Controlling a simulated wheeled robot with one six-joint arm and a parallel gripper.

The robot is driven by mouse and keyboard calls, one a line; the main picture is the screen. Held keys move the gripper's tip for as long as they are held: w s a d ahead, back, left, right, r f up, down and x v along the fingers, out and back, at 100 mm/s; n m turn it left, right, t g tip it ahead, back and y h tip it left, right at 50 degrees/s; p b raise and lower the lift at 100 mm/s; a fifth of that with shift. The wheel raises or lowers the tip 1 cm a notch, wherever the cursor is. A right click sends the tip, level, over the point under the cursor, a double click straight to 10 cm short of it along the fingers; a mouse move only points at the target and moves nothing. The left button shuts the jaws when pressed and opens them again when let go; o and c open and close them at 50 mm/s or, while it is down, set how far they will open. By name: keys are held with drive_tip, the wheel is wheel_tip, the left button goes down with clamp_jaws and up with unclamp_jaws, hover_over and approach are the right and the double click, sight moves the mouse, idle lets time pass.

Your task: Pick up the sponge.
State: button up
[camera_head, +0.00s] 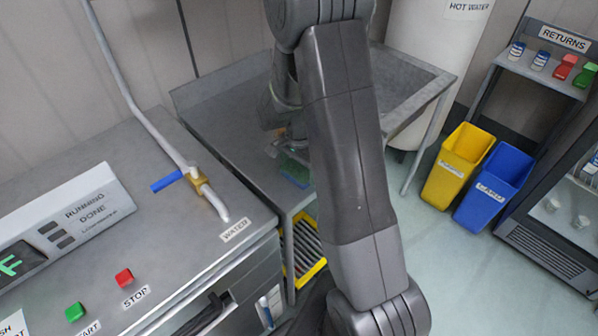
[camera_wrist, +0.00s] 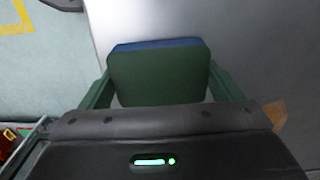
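The sponge shows in the wrist view as a dark green block with a blue layer along its far edge (camera_wrist: 158,78). In the head view it is a small green and blue patch (camera_head: 293,172) on the grey metal counter, partly hidden by my arm. My gripper (camera_wrist: 160,72) has its green fingers spread wide, one on each side of the sponge. The fingertips lie right against or very close to its side edges; I cannot tell whether they press on it. Small gaps show beside the sponge's near part.
The grey metal counter (camera_head: 215,105) has a raised back and a basin to the right. A washing machine top (camera_head: 150,245) with a bent pipe (camera_head: 135,90) stands at the left. Yellow (camera_head: 457,165) and blue bins (camera_head: 492,187) stand on the floor at the right.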

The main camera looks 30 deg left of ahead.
sight(300, 168)
drive_tip(key=shift+c, duration=1)
drive_tip(key=shift+r, duration=0.1)
drive_tip(key=shift+r, duration=0.35)
wheel_tip(300, 168, up, 9)
drive_tip(key=b, duration=0.1)
drive_tip(key=shift+o, duration=0.6)
drive_tip(key=shift+w, duration=0.1)
drive_tip(key=shift+c, duration=0.2)
